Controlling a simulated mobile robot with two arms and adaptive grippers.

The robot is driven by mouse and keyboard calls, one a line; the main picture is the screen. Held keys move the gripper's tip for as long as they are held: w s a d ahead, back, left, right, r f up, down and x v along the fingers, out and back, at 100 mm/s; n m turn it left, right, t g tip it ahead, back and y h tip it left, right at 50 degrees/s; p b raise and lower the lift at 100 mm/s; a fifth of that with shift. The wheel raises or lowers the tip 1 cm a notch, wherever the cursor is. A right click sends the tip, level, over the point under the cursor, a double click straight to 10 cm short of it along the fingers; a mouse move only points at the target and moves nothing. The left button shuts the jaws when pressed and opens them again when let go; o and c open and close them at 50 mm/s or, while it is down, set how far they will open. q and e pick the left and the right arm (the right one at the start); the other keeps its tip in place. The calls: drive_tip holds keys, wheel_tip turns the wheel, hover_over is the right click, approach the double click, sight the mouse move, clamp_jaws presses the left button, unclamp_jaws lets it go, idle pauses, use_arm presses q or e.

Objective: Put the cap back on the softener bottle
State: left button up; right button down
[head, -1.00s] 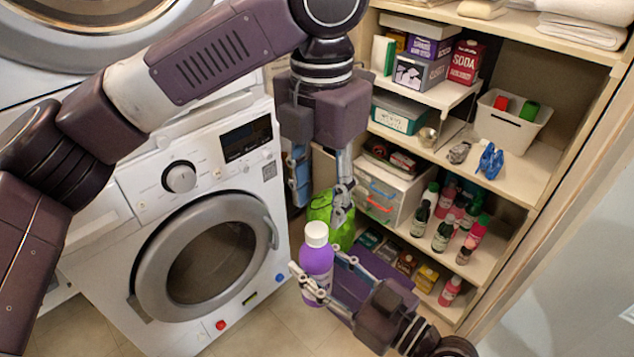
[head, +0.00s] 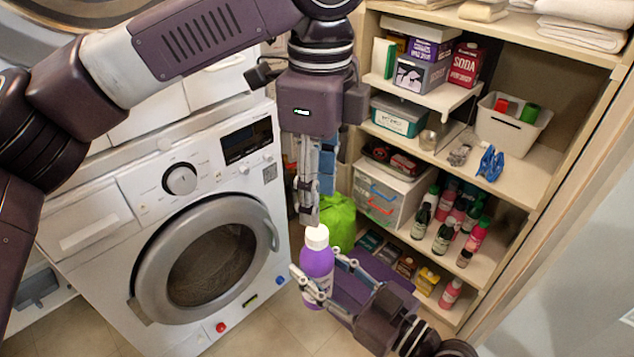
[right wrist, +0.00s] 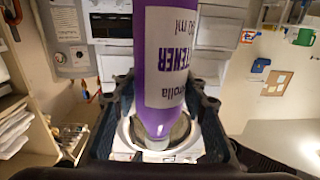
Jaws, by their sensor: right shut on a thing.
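The purple softener bottle (head: 317,262) is upright in the head view, with a white cap (head: 317,237) on top. I cannot tell whether the cap is screwed tight. My right gripper (head: 318,290) is shut around the lower part of the bottle. The right wrist view shows the bottle (right wrist: 168,70) close up, its label upside down and its narrow end pointing down the picture. My left gripper (head: 312,215) points down just above the cap, its fingertips close to it. Its fingers overlap from this side, so its opening is unclear. It does not show in the right wrist view.
A white washing machine (head: 160,215) stands on the left. A wooden shelf unit (head: 520,185) with boxes, small bottles and a white bin (head: 510,125) stands on the right. A bright green object (head: 340,218) is behind the bottle. Tiled floor shows below.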

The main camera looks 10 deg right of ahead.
sight(317, 231)
use_arm(q)
drive_tip(key=n, duration=0.4)
drive_tip(key=shift+r, duration=0.2)
drive_tip(key=n, duration=0.3)
drive_tip(key=shift+a+r+n, duration=0.1)
drive_tip(key=shift+r+n, duration=0.05)
drive_tip(key=shift+n, duration=0.15)
drive_tip(key=n, duration=0.5)
drive_tip(key=shift+r+n, duration=0.2)
drive_tip(key=shift+n, duration=0.1)
drive_tip(key=shift+f, duration=4)
